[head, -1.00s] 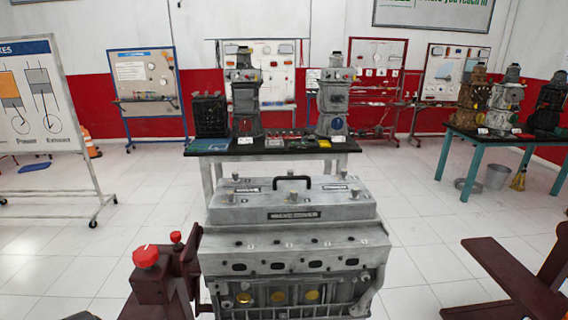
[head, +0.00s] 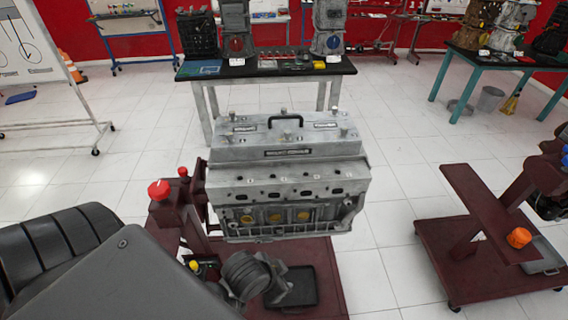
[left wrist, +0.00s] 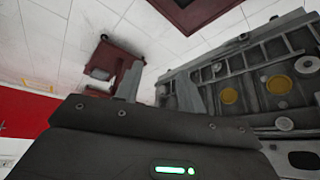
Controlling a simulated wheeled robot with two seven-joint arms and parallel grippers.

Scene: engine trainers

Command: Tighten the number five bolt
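The grey engine block (head: 268,188) stands on a dark red stand in the middle of the head view, with its valve cover (head: 262,152) on top. Several bolt heads show on the cover, such as a front one (head: 343,132) and a back one (head: 283,112); I cannot read any number on them. My left gripper (head: 292,288) hangs low in front of the engine, apart from the cover. The left wrist view shows the engine's side (left wrist: 262,88), tilted, beyond the dark gripper body. My right gripper is not in view.
A black handle (head: 286,119) rises from the cover. The stand's base (head: 325,285) lies beneath, with a red knob (head: 158,190) at left. Another dark red stand (head: 480,215) is at right. A black-topped table (head: 265,68) stands behind. Tiled floor between is clear.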

